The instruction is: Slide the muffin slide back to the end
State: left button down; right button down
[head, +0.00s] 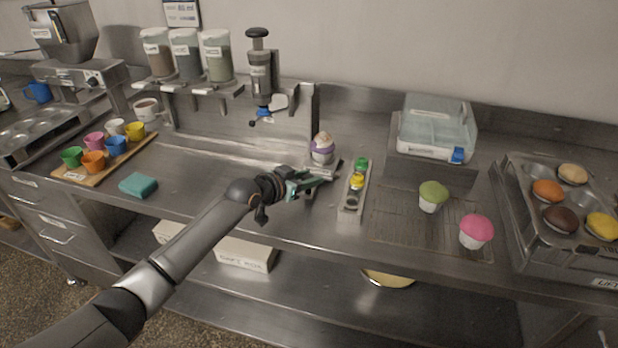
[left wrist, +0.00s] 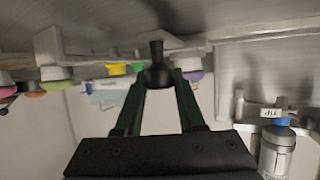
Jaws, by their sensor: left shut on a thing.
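My left gripper (head: 312,179) reaches in from the left, just in front of the slide. In the left wrist view the gripper (left wrist: 158,84) is shut on a black knob (left wrist: 157,66), which appears to be the slide's handle. The muffin's purple part (left wrist: 193,76) shows beside a finger there. The slide's track is partly hidden by my gripper. My right gripper is in neither view.
A narrow tray with green and yellow bottles (head: 350,212) stands close right of my gripper. Green (head: 432,195) and pink (head: 476,231) muffins stand further right. A teal sponge (head: 138,185) and cup board (head: 110,160) lie left. The counter between sponge and gripper is clear.

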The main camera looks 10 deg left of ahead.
pick_arm(q)
jog(key=shift+d, duration=0.3)
jog(key=c, duration=0.5)
grip_release()
jog(key=shift+a, duration=0.1)
jog(key=shift+s+a+r, duration=0.1)
jog(key=shift+s, duration=0.15)
jog(key=v, duration=1.2)
